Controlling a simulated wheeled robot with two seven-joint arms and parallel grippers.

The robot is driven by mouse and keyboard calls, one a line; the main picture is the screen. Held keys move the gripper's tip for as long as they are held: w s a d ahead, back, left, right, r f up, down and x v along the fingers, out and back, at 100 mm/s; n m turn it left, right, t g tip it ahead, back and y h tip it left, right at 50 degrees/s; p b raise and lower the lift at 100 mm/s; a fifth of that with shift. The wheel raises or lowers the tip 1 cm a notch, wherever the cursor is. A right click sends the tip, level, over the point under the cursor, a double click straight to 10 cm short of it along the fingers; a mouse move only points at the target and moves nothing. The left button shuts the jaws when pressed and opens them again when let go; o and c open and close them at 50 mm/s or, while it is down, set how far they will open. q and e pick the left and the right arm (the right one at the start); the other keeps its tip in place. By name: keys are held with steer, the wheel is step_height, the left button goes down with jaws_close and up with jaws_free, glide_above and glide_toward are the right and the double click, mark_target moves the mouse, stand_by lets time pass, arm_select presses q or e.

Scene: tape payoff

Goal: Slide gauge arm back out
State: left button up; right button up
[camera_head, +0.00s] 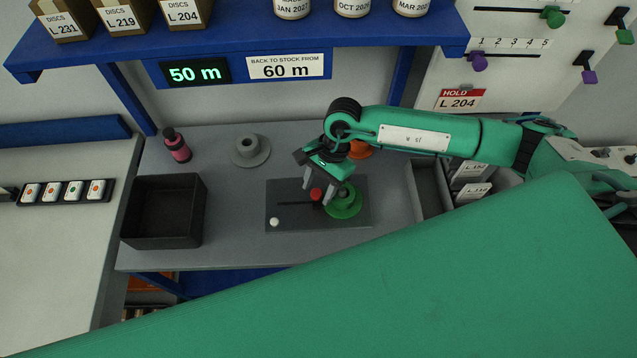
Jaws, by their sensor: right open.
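A dark gauge plate (290,222) lies on the grey bench, with a narrow slot (292,204) in its top. A red knob (316,194), which looks like the handle of the gauge arm, stands at the slot's right end, close beside a green reel (344,203). I cannot tell whether knob and reel touch. A white ball-like knob (274,222) is at the plate's lower left. My right gripper (319,194) is open, pointing down, its fingers around or just above the red knob; contact is unclear. It partly hides the reel. My left gripper is out of view.
A black open bin (163,212) stands on the left, a pink-red bottle (177,146) and a grey spool (249,150) behind. An orange reel (360,149) is partly hidden behind my right arm. A display (195,73) reads 50 m; a card (285,66) reads 60 m.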

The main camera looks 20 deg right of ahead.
steer(key=shift+c, duration=0.2)
jaws_close()
steer(key=shift+w+a+f+b, duration=0.15)
steer(key=shift+a+f+b, duration=0.05)
steer(key=shift+a+b, duration=0.3)
steer(key=a+b, duration=0.1)
steer(key=a, duration=0.1)
steer(key=w+a+b, duration=0.1)
steer(key=a+b, duration=0.2)
steer(key=a, duration=0.1)
steer(key=shift+w+b, duration=0.35)
steer(key=shift+w, duration=0.05)
steer(key=shift+a, duration=0.25)
steer(key=shift+r, duration=0.2)
